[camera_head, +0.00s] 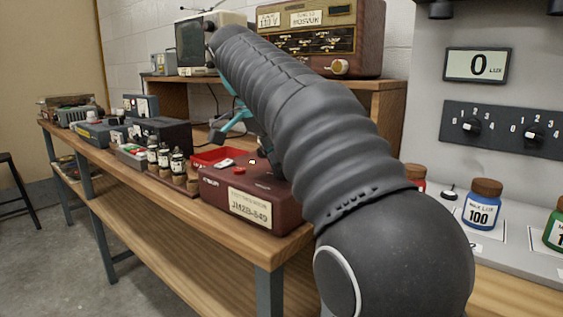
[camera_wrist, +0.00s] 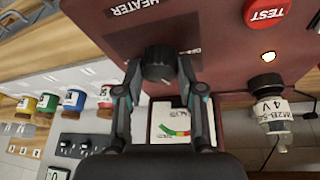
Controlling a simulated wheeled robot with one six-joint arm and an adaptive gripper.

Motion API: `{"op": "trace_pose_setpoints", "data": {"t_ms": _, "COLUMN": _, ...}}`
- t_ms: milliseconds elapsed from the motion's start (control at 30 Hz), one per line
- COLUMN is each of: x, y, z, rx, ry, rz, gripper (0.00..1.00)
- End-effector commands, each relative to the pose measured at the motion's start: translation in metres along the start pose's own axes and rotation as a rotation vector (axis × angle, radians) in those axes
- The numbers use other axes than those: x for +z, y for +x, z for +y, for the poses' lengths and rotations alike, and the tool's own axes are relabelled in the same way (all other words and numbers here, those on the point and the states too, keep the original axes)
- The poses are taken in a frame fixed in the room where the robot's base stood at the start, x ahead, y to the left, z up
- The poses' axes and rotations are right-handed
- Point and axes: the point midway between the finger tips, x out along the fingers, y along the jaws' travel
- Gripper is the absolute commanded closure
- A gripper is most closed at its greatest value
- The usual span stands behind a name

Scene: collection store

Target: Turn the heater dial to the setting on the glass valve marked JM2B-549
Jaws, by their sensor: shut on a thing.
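The dark red tester box (camera_head: 215,188) stands on the bench, with a JM2B-549 label on its front. In the wrist view, its top (camera_wrist: 215,40) carries the upside-down word HEATER beside the black heater dial (camera_wrist: 157,62). My gripper (camera_wrist: 157,78) is shut on this dial, one finger on each side. The dial's pointer and scale are largely hidden. A valve (camera_wrist: 270,105) with a black base shows beside the box; its label reads 4 V and part of JM2B-5. In the head view my arm hides the dial and fingertips.
The red TEST button (camera_wrist: 267,12) and a glowing lamp (camera_wrist: 268,57) sit near the dial. A meter (camera_wrist: 175,128) lies between my fingers. Several labelled valves (camera_head: 177,163) stand left of the box. A radio (camera_head: 350,35) sits on the shelf. Coloured jars (camera_head: 482,205) stand at the right.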

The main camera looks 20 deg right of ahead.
Motion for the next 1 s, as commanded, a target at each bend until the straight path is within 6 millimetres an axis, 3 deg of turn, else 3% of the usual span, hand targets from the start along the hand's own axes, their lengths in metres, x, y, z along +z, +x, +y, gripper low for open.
{"op": "trace_pose_setpoints", "data": {"t_ms": 400, "x": -0.0008, "y": 0.0009, "z": -0.0015, "rx": 0.097, "ry": 0.232, "rz": -0.015, "gripper": 0.97}}
{"op": "trace_pose_setpoints", "data": {"t_ms": 1000, "x": -0.0009, "y": 0.0008, "z": -0.0012, "rx": 0.12, "ry": 0.289, "rz": -0.019, "gripper": 0.97}}
